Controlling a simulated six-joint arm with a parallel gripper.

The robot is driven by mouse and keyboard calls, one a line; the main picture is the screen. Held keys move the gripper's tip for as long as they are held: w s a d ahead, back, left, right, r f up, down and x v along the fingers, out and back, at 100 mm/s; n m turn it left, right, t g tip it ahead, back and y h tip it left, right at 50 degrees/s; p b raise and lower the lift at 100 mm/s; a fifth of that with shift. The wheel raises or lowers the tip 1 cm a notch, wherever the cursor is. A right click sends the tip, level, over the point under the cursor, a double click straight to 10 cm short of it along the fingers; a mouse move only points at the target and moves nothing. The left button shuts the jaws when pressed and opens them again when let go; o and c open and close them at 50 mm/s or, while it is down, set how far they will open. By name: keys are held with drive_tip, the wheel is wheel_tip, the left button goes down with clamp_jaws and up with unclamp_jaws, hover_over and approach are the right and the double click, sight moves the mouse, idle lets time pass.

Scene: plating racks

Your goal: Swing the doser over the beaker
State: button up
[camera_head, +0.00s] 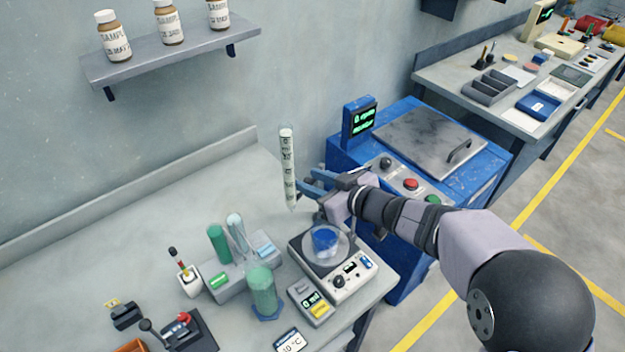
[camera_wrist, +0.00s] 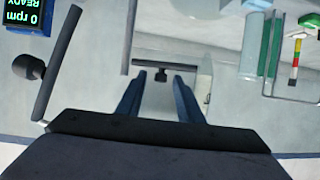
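The doser (camera_head: 288,165), a tall clear graduated tube with a narrow lower tip, stands upright in the head view, to the left of and behind the beaker. The beaker (camera_head: 325,241) holds blue liquid and sits on a hotplate-like unit (camera_head: 350,281). My gripper (camera_head: 307,184) has its blue fingers pointing left, close beside the doser's lower part. In the wrist view, the fingers (camera_wrist: 157,82) are spread apart, with a dark crossbar and small knob (camera_wrist: 161,75) just beyond their tips. I cannot tell whether they touch it. The doser's mount is hidden behind my gripper.
A green cylinder (camera_head: 262,290) and a rack with tubes (camera_head: 232,281) stand left of the beaker. A blue machine (camera_head: 345,160) with a display stands at the right. A wall shelf (camera_head: 170,53) holds bottles. The bench behind the rack is clear.

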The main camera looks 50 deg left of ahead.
drive_tip(key=shift+c, duration=0.7)
clamp_jaws()
drive_tip(key=shift+w+d+r+p, duration=0.1)
drive_tip(key=shift+r+p, duration=0.2)
drive_tip(key=shift+p, duration=0.7)
drive_tip(key=n+g+p, duration=0.1)
drive_tip(key=p, duration=0.1)
drive_tip(key=n+g+p, duration=0.1)
drive_tip(key=p, duration=0.1)
drive_tip(key=shift+w+d+g, duration=0.3)
drive_tip(key=shift+w+d, duration=0.1)
drive_tip(key=shift+w+d+f+n+g+h+p, duration=0.1)
drive_tip(key=shift+d+f+n+g+h+p, duration=0.15)
drive_tip(key=shift+n+g+p, duration=0.2)
drive_tip(key=shift+a, duration=0.1)
drive_tip(key=shift+o, duration=0.7)
unclamp_jaws()
